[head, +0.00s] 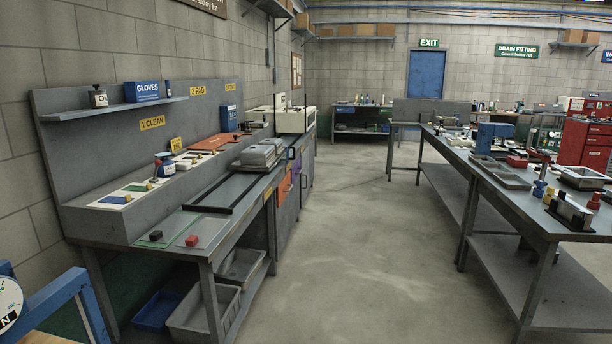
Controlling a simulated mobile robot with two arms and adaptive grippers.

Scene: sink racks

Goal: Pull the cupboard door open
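A row of grey cupboard fronts (286,215) stands under the far part of the left-hand bench, seen at a steep angle. The doors look shut, though the angle makes this hard to tell. Neither of my grippers is in view.
The left-hand bench (222,228) has an open lower shelf with grey tubs (203,312) and a blue tub (155,310). A long workbench (545,222) stands on the right. The concrete floor (350,250) between them is clear. A blue frame (60,290) is at lower left.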

